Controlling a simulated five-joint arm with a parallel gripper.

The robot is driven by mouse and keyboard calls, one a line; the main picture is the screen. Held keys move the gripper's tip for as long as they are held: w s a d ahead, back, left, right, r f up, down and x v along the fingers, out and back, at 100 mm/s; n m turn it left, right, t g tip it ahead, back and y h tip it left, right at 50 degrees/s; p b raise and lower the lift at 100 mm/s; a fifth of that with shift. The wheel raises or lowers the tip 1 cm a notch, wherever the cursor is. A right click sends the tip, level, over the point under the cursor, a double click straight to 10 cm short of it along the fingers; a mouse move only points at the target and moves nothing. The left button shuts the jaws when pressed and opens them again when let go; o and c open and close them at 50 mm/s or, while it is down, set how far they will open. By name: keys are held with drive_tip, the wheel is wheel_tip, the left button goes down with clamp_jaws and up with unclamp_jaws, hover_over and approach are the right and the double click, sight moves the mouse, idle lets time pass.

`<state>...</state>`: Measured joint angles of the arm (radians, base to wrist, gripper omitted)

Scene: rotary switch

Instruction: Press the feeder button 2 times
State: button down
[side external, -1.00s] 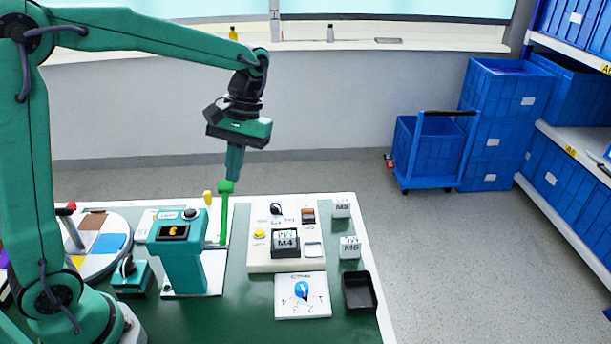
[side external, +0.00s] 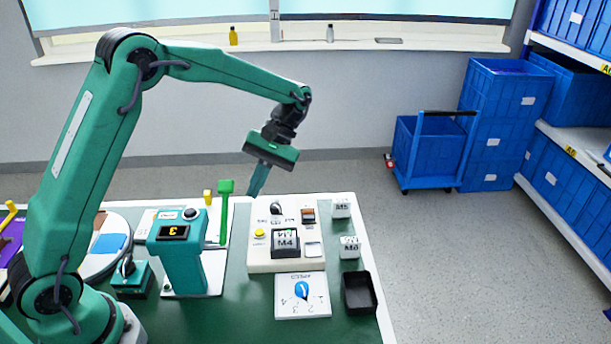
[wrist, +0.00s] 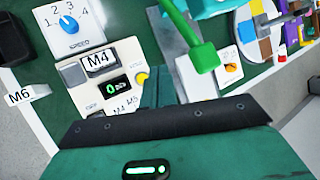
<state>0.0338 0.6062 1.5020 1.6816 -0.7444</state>
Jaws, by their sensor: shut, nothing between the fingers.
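A cream panel (side external: 260,264) on the green table carries a round yellow button (side external: 259,233). The button also shows in the wrist view (wrist: 142,78); its label is too small to read. My gripper (side external: 256,190) is shut and empty, tilted downward above and behind the panel, apart from the button. In the wrist view my fingers (wrist: 161,84) appear just beside the button. The panel also has a display reading 0 (wrist: 114,86), a rotary knob (side external: 276,208), a brown rocker switch (side external: 308,214) and a block marked M4 (side external: 285,243).
A green-topped post (side external: 226,188) and a teal stand (side external: 180,260) with a display reading 3 are left of the panel. A blue SPEED dial (side external: 302,289), black tray (side external: 359,293) and blocks marked M5 (side external: 342,208) and M6 (side external: 350,247) are nearby.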

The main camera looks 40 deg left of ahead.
sight(261, 229)
drive_tip(key=shift+f, duration=0.15)
idle(0.3)
drive_tip(key=shift+f, duration=4.3)
drive_tip(key=shift+f, duration=0.85)
drive_tip(key=shift+r, duration=0.85)
drive_tip(key=shift+r, duration=0.15)
drive_tip(key=shift+r, duration=2.35)
